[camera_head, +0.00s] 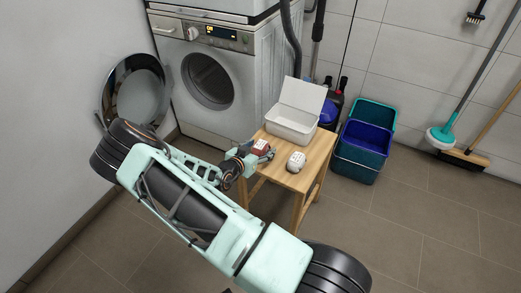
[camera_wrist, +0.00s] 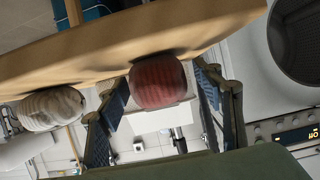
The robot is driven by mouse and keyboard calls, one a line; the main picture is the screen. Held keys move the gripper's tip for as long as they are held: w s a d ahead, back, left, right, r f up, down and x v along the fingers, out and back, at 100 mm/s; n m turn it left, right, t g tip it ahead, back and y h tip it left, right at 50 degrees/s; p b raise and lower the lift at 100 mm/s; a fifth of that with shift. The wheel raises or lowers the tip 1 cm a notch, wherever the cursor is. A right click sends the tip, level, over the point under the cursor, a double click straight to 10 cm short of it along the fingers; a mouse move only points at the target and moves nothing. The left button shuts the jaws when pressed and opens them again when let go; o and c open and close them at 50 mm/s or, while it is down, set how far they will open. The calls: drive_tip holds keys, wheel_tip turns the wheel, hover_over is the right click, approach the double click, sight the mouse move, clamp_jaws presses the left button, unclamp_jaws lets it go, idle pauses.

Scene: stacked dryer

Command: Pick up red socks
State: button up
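The red socks (camera_head: 261,147), a rounded reddish bundle, sit on the small wooden table (camera_head: 316,162) near its left edge. My gripper (camera_head: 253,155) is at that edge, right beside them. In the wrist view, where the table appears upside down, the red socks (camera_wrist: 158,82) lie between the two fingers of my gripper (camera_wrist: 160,78). The fingers are spread on either side of the bundle, and narrow gaps seem to show. A white sock bundle (camera_head: 296,161) sits to the right on the table; it also shows in the wrist view (camera_wrist: 52,109).
An open white box (camera_head: 291,124) stands behind the socks on the table. The washing machine (camera_head: 207,80) has its round door (camera_head: 137,92) swung open at left. Teal and blue baskets (camera_head: 363,145) stand right of the table.

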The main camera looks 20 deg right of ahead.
drive_tip(key=c, duration=1.2)
drive_tip(key=shift+o, duration=0.2)
